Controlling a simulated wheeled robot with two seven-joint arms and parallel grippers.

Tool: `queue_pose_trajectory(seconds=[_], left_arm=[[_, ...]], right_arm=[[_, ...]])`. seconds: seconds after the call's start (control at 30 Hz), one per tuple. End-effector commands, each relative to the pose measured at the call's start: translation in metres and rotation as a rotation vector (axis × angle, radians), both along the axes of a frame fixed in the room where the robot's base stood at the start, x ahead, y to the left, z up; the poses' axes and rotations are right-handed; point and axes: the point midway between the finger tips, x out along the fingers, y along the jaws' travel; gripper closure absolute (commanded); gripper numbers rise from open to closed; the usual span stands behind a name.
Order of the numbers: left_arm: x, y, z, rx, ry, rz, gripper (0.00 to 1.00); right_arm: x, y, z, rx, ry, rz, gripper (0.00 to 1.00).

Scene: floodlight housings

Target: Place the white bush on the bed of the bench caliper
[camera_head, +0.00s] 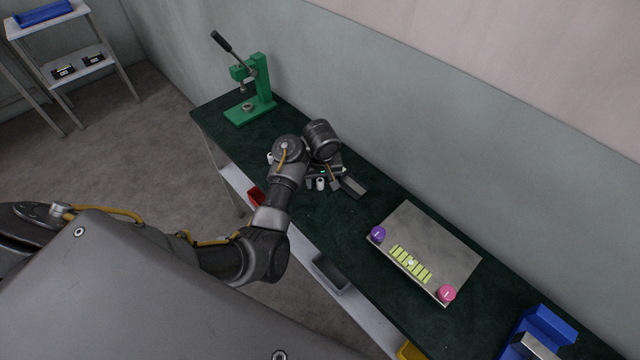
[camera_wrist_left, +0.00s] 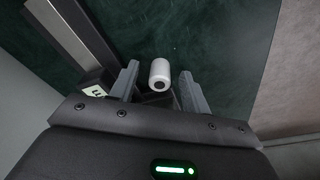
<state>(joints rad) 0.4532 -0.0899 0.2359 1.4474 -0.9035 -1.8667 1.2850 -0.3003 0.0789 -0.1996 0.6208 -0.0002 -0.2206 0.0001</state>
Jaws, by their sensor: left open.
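The white bush (camera_wrist_left: 160,72) is a short white cylinder with a dark bore, between the fingertips of my left gripper (camera_wrist_left: 160,88) in the left wrist view. The fingers are open, with a gap on each side of it. A dark block shows just below the bush; I cannot tell whether the bush rests on it. The bench caliper's grey beam (camera_wrist_left: 75,28) runs at the upper left of that view. In the head view the caliper (camera_head: 353,187) is partly hidden by my left arm, and the bush (camera_head: 320,184) shows beside it. My right gripper is out of view.
The green bench top (camera_head: 385,205) holds a green lever press (camera_head: 262,85) at the far end. A grey plate (camera_head: 440,250) with purple and pink knobs and yellow-green strips lies nearer. A blue fixture (camera_head: 545,325) stands at lower right. The wall runs close behind.

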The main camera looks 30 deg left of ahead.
Motion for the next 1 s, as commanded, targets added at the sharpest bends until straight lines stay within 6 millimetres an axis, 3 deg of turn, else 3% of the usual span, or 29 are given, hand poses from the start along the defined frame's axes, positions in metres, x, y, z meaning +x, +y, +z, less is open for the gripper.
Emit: queue_pose_trajectory(seconds=[0.17,0.53,1.0], left_arm=[[-0.0001,-0.0003,0.0001,0.0,0.0,0.0,0.53],[-0.0001,-0.0002,0.0002,0.0,0.0,0.001,1.0],[0.0004,-0.0009,0.0098,-0.001,-0.002,0.001,1.0]], right_arm=[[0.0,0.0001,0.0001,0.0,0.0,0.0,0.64],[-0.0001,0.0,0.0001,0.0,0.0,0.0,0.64],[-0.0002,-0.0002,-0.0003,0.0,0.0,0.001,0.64]])
